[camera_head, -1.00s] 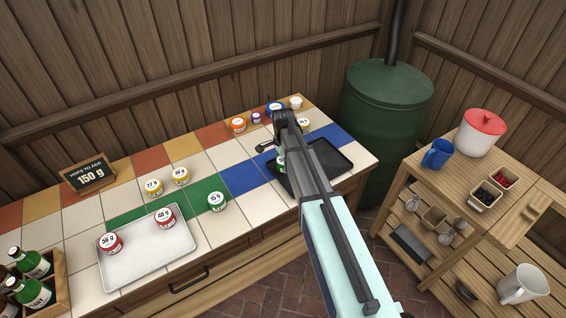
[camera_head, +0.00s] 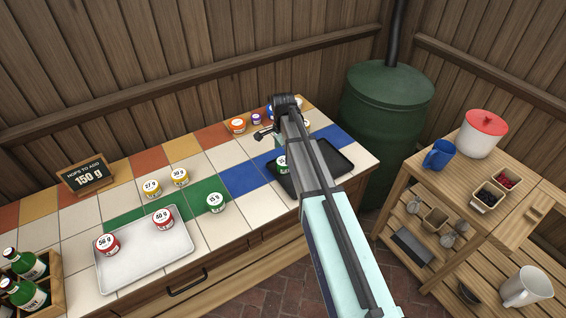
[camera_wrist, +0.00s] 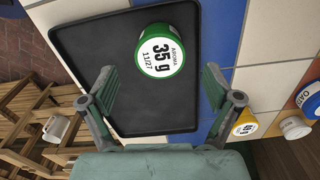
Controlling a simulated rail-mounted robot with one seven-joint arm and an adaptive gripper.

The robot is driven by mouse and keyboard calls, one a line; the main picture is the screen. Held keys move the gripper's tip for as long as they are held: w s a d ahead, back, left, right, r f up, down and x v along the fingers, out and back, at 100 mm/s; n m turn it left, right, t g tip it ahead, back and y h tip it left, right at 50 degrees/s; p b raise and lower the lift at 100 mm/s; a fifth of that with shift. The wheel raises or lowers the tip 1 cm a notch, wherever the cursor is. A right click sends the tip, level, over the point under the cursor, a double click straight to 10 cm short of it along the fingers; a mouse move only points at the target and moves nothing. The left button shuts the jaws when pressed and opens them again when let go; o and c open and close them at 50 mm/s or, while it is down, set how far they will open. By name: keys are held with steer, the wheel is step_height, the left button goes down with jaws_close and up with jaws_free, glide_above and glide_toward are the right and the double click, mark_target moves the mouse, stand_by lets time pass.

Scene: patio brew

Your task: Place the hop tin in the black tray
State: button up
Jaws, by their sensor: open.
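A green hop tin marked 35 g (camera_wrist: 160,54) sits upright in the black tray (camera_wrist: 75,45), near the tray's right side in the wrist view. The tin is partly visible beside my arm in the head view (camera_head: 281,164). My gripper (camera_wrist: 158,72) is open above the tray, with a finger on either side of the tin and visible gaps between; nothing is held. In the head view my arm covers much of the black tray (camera_head: 335,160) and hides the fingertips. Red tins marked 56 g (camera_head: 106,244) and 40 g (camera_head: 163,219) stand on a silver tray (camera_head: 150,257).
A green 15 g tin (camera_head: 215,203) and yellow tins (camera_head: 152,188) stand on the tiles. More tins, including an orange one (camera_head: 237,126), line the back. A sign (camera_head: 86,177) reads 150 g. A bottle crate (camera_head: 50,290) is at left; a green barrel (camera_head: 388,110) stands behind.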

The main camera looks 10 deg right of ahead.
mark_target(283, 162)
step_height(283, 162, up, 6)
steer(key=b, duration=0.1)
steer(key=shift+s, duration=0.1)
stand_by(0.5)
